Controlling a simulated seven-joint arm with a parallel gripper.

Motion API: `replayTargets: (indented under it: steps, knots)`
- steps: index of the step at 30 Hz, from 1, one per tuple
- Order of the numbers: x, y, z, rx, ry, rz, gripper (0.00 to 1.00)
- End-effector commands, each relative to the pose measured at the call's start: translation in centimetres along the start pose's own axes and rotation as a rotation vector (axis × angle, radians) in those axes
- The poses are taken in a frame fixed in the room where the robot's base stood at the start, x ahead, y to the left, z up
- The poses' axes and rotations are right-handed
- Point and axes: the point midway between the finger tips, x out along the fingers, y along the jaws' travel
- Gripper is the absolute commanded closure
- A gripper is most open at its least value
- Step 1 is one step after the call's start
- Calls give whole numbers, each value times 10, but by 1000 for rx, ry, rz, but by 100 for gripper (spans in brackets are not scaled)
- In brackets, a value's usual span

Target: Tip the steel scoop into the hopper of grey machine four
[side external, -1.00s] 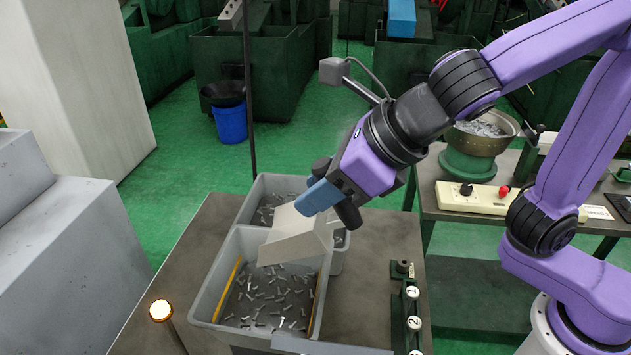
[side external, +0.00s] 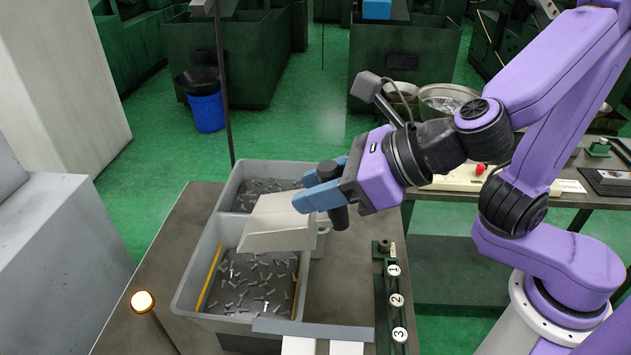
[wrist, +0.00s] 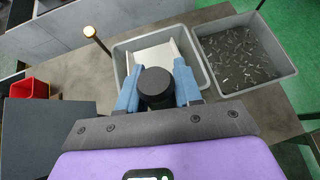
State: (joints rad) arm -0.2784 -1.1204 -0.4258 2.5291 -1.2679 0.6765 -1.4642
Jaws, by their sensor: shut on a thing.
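My gripper (side external: 325,192) has blue fingers shut on the dark handle of the steel scoop (side external: 280,224). The scoop is pale grey with a broad flat pan. It hangs over the front grey bin (side external: 190,287), and I cannot tell if its lip touches the bolts. In the wrist view the scoop (wrist: 155,60) lies between the bin's walls, beyond the blue fingers (wrist: 158,88) and the round dark handle end. No load shows clearly on it. A large grey machine (side external: 50,250) stands at the left; no number or hopper shows on it.
A second grey bin (side external: 233,183) with bolts stands behind the first. A lit lamp on a post (side external: 143,301) stands at the table's left. A rack numbered 1 to 3 (side external: 395,300) is right of the bins. A red box (wrist: 30,88) shows in the wrist view.

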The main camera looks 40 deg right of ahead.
Motion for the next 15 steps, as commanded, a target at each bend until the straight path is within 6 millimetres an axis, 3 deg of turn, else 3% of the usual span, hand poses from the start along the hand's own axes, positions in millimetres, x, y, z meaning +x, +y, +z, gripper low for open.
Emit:
replayTargets:
  steps: [15]
  knots:
    - [2,-4,-8,3,-48,-11,100]
